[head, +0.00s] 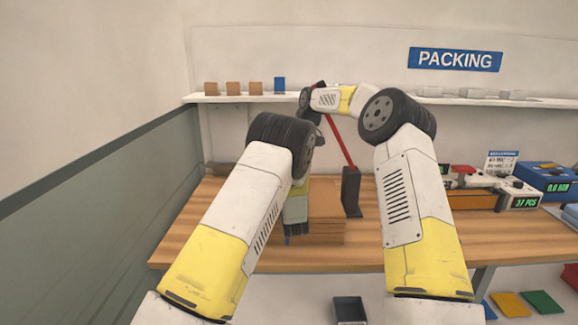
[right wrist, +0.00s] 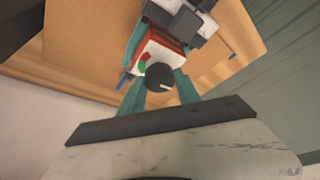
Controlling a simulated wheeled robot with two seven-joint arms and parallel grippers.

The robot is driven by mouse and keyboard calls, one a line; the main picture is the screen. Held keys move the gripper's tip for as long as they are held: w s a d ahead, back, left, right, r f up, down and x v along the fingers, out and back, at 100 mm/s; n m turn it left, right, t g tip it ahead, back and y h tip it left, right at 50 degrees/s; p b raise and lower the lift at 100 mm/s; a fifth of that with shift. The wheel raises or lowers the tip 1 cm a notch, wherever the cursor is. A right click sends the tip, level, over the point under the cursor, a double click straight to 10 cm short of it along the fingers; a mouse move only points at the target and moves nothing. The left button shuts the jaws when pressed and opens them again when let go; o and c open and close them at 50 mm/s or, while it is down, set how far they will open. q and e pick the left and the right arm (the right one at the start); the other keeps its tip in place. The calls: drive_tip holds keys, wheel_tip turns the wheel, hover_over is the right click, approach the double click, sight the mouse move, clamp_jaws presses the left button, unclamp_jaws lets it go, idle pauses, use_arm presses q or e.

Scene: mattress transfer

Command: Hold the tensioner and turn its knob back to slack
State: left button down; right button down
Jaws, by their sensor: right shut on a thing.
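In the right wrist view the tensioner (right wrist: 160,52) is a small red and white block with a green and a red mark. Its round black knob (right wrist: 159,78) has a white pointer line and faces the camera. The teal fingers of my right gripper (right wrist: 158,84) lie on both sides of the knob, shut on it. My left gripper (right wrist: 182,18) shows as grey parts at the tensioner's far side; its grip is not clear. In the head view my left gripper (head: 296,228) points down at the wooden table; my left arm hides the tensioner and my right gripper.
The wooden table (head: 440,238) carries a brown cardboard stack (head: 325,225) and a black post with a red lever (head: 351,190). A scale and a blue device (head: 545,180) stand at the right. A wall shelf (head: 235,98) with small boxes runs behind.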

use_arm(q)
drive_tip(key=shift+r, duration=0.1)
idle(0.4)
use_arm(e)
drive_tip(key=c, duration=0.9)
unclamp_jaws()
drive_tip(key=shift+o, duration=0.2)
drive_tip(key=v, duration=1.2)
drive_tip(key=shift+w, duration=0.1)
use_arm(q)
drive_tip(key=shift+c, duration=1.2)
unclamp_jaws()
